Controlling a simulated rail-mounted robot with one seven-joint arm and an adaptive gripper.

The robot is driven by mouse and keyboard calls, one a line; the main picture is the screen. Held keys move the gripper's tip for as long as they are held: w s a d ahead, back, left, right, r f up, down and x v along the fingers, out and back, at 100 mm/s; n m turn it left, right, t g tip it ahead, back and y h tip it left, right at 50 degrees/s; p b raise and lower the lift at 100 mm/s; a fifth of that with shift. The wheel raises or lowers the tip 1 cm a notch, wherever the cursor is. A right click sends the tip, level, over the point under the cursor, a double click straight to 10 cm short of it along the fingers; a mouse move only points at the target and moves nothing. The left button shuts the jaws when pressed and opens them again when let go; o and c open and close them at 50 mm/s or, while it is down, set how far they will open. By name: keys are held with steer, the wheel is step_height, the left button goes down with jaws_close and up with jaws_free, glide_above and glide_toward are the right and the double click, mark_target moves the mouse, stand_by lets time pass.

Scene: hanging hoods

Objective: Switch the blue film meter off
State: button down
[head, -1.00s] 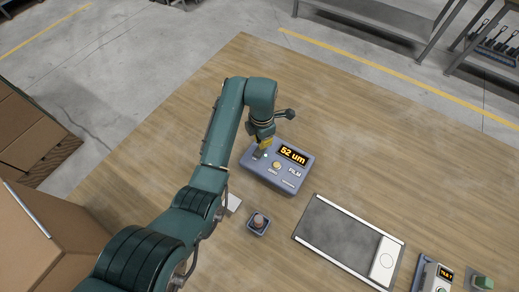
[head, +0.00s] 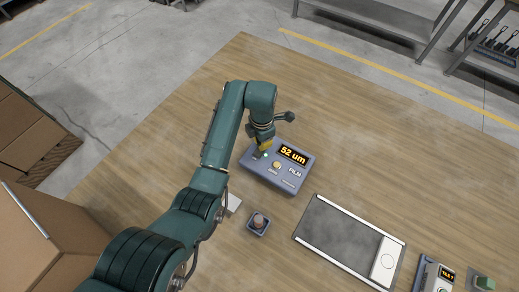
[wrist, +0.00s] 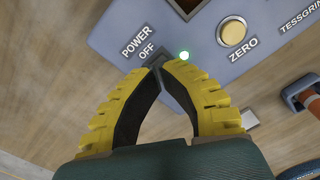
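The blue film meter (head: 268,178) lies on the wooden table with its display lit, reading "52 um". My gripper (head: 263,149) is over the meter's left end, by the power switch. In the wrist view my gripper (wrist: 157,68) has its yellow-backed fingers together at the tips, with nothing seen between them. The tips cover most of the dark switch beside OFF; contact is unclear.
A small cradle with a round-topped piece (head: 258,221) stands in front of the meter, near a pale block (head: 233,203). A dark tray (head: 335,235) with a white piece (head: 385,260) and another device (head: 432,277) are to the right. Cardboard boxes (head: 40,245) stand left.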

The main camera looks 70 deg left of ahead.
steer(key=shift+f+b, duration=0.35)
steer(key=shift+f, duration=0.7)
stand_by(0.4)
step_height(320, 180, up, 7)
steer(key=p, duration=0.8)
steer(key=shift+r, duration=0.1)
steer(key=shift+w, duration=0.1)
stand_by(0.3)
